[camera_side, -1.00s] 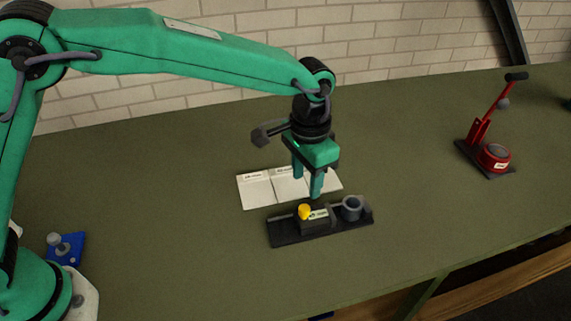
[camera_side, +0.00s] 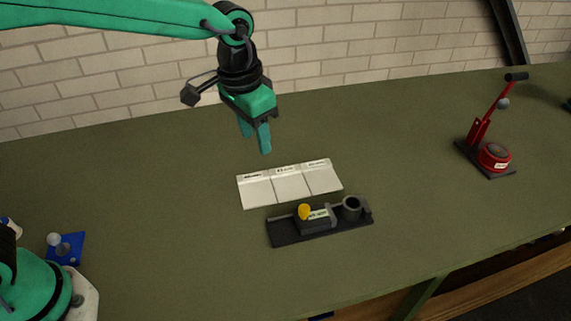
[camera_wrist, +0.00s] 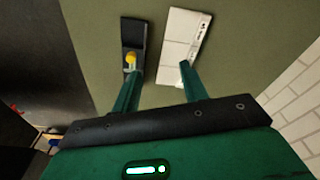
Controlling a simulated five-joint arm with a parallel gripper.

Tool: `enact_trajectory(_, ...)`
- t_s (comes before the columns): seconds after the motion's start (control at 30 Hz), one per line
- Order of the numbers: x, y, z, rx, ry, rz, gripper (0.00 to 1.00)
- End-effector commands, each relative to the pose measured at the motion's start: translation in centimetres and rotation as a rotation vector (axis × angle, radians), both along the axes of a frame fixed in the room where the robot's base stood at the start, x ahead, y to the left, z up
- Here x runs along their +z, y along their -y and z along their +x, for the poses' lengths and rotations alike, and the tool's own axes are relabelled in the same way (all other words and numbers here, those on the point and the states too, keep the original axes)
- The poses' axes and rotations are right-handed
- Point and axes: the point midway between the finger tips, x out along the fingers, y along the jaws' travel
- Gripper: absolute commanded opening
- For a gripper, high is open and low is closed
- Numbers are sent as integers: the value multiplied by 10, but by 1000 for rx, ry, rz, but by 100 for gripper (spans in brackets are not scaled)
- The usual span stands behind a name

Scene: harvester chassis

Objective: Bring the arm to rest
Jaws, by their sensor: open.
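My gripper (camera_side: 255,144) is green, open and empty. In the side view it hangs in the air above the table, behind and to the left of the white three-section card. Its two fingers point down and touch nothing.
A black fixture (camera_side: 285,233) with a yellow knob and grey ring stands in front of the white card (camera_side: 290,184). A red lever press (camera_side: 494,157) is at right, a blue block (camera_side: 69,247) at left. A brick wall (camera_side: 330,50) is behind. Much green table is clear.

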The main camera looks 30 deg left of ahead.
Motion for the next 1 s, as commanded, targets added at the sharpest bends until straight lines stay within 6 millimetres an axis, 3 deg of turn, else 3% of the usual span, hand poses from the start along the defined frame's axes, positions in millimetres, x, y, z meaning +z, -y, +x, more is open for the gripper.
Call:
enact_trajectory(0.2,28,-49,-22,67,58,-24,44)
enact_trajectory(0.5,50,-106,-61,155,138,-48,44)
enact_trajectory(1.0,54,-179,-139,300,277,-67,44)
